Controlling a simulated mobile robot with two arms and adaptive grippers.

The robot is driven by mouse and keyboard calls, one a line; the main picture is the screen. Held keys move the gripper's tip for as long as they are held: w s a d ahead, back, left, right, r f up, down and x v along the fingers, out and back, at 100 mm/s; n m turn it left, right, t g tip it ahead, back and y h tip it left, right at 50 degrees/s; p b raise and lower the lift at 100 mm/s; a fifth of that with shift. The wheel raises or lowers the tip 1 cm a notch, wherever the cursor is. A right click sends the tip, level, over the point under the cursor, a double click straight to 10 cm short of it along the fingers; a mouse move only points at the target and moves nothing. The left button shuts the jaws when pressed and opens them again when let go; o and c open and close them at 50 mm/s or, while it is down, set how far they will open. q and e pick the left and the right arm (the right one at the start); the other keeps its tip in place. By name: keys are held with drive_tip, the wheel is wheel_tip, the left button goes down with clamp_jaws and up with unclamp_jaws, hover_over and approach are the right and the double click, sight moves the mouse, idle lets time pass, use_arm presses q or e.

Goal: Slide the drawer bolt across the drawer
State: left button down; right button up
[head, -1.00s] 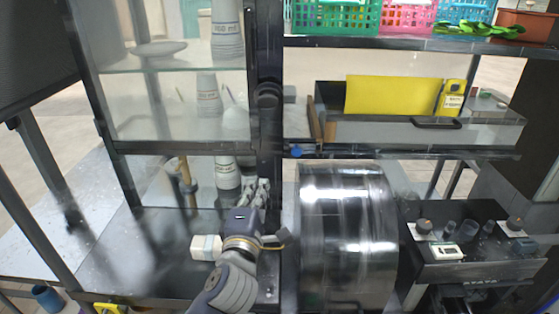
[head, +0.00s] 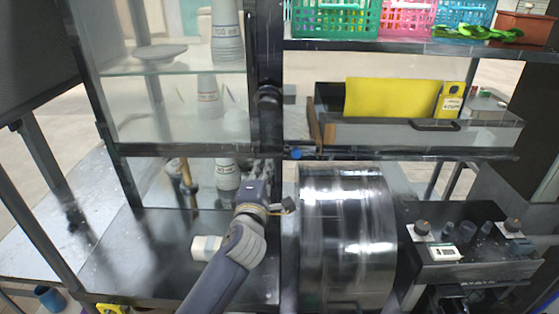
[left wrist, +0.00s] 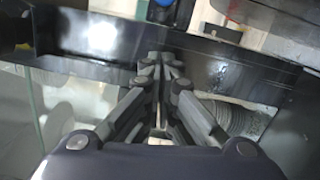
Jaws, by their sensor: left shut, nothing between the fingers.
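The drawer (head: 470,133) is a grey tray with a dark handle on the shelf at right, with a yellow sheet in it. A small blue knob (head: 296,153), which looks like the drawer bolt's knob, sits on the rail below the drawer's left end. A blue part, likely the same knob, shows at the top of the left wrist view (left wrist: 166,10). My left gripper (head: 264,166) is shut and empty, below and left of the knob, near the dark upright post. In the left wrist view its fingertips (left wrist: 160,62) are together in front of a dark rail, apart from the blue part.
A shiny metal drum (head: 348,235) stands right of my left arm. A glass-fronted cabinet (head: 175,100) with bottles is at left. The dark post (head: 268,125) rises close to the gripper. A control box (head: 470,245) stands at lower right.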

sight(281, 154)
use_arm(q)
drive_tip(key=d, duration=0.1)
drive_tip(key=w+d, duration=0.2)
drive_tip(key=shift+d+r, duration=0.15)
drive_tip(key=shift+r, duration=0.15)
drive_tip(key=shift+d+r+p, duration=0.1)
drive_tip(key=shift+d+p, duration=0.2)
drive_tip(key=shift+d, duration=0.1)
